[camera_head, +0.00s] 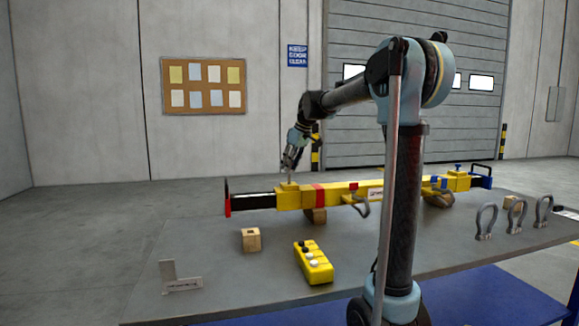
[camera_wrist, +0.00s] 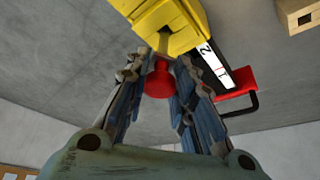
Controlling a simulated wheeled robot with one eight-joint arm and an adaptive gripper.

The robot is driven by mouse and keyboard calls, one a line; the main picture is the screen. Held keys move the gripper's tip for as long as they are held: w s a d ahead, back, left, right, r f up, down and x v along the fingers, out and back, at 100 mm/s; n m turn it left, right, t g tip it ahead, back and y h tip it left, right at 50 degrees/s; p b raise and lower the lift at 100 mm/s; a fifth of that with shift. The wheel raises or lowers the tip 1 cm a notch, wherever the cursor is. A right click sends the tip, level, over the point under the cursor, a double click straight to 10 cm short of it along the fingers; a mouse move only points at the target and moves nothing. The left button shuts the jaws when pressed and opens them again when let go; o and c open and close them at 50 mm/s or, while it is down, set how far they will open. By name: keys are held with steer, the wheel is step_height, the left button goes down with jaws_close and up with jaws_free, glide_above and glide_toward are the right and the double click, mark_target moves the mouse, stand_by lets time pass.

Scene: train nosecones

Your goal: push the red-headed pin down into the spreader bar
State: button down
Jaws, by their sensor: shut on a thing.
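The yellow spreader bar (camera_head: 335,191) lies across the table on wooden supports, with a black inner bar and red end plate at its left. My gripper (camera_head: 289,168) points down over the raised yellow block near the bar's left end. In the wrist view my gripper (camera_wrist: 163,58) is shut on the red-headed pin (camera_wrist: 159,82), whose red head shows between the fingers. The yellow block (camera_wrist: 165,25) is right at the fingertips. The pin's lower end is hidden, so I cannot tell how deep it sits. A blue-headed pin (camera_head: 458,167) stands at the bar's right end.
Several grey shackles (camera_head: 487,222) stand at the right. The table's left front is mostly clear.

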steer(key=shift+f, duration=2.45)
stand_by(0.5)
steer(key=c, duration=1.3)
jaws_free()
steer(key=shift+r, duration=0.1)
steer(key=v, duration=1.1)
steer(key=shift+s+d+r, duration=0.1)
steer(key=shift+d+r, duration=0.1)
steer(key=shift+r, duration=0.15)
